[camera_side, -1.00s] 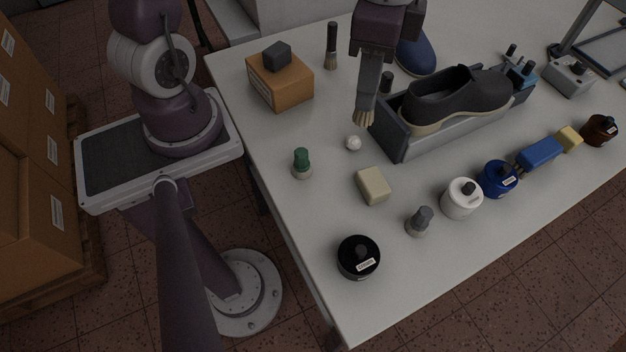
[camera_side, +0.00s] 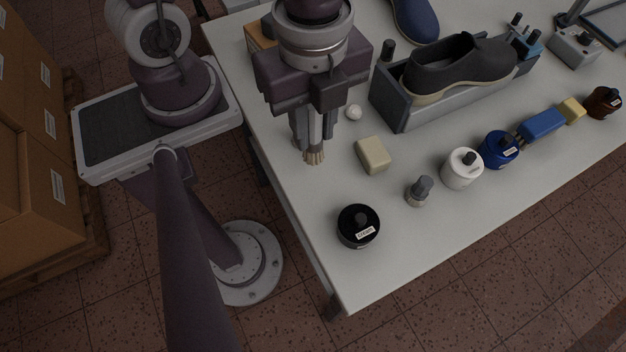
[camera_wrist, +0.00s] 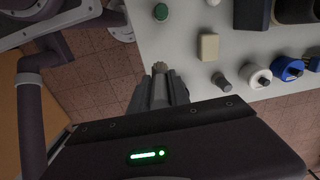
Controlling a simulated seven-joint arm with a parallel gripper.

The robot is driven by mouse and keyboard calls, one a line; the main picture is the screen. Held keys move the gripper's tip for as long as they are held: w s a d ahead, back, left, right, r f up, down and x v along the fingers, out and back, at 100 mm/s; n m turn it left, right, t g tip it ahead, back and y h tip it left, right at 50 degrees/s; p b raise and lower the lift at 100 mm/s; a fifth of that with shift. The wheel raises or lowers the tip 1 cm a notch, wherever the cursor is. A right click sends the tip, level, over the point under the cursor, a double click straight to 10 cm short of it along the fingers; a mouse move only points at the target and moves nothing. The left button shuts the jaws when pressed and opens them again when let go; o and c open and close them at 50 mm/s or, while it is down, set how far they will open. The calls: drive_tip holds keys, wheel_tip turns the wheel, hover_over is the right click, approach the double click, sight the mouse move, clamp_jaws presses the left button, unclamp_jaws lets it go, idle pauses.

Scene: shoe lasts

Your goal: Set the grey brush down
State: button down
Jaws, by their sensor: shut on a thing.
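The grey brush (camera_side: 314,156) is in my gripper (camera_side: 316,132), bristles pointing down, near the table's left edge in the side view. My gripper is shut on its grey handle, which the fingers partly hide. I cannot tell whether the bristles touch the white table (camera_side: 290,215).
A cream block (camera_side: 373,155), a white ball (camera_side: 353,112) and a black jar (camera_side: 358,226) are nearby. A grey-capped bottle (camera_side: 420,191) stands further right. A dark shoe (camera_side: 455,72) sits in a grey holder. A green-capped bottle (camera_wrist: 160,12) shows in the wrist view. Bare tabletop lies left of the black jar.

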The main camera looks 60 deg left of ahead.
wheel_tip(320, 180, down, 10)
idle(0.3)
drive_tip(key=c, duration=1.2)
unclamp_jaws()
drive_tip(key=shift+f, duration=0.15)
drive_tip(key=shift+c, duration=0.2)
wheel_tip(320, 180, up, 12)
drive_tip(key=shift+r, duration=0.2)
drive_tip(key=a+r+n+t, duration=0.5)
drive_tip(key=a+r+n, duration=0.5)
drive_tip(key=n, duration=0.8)
drive_tip(key=a, duration=0.3)
drive_tip(key=shift+w+a+r+t, duration=0.25)
drive_tip(key=shift+w+a+t, duration=0.05)
drive_tip(key=shift+a, duration=0.1)
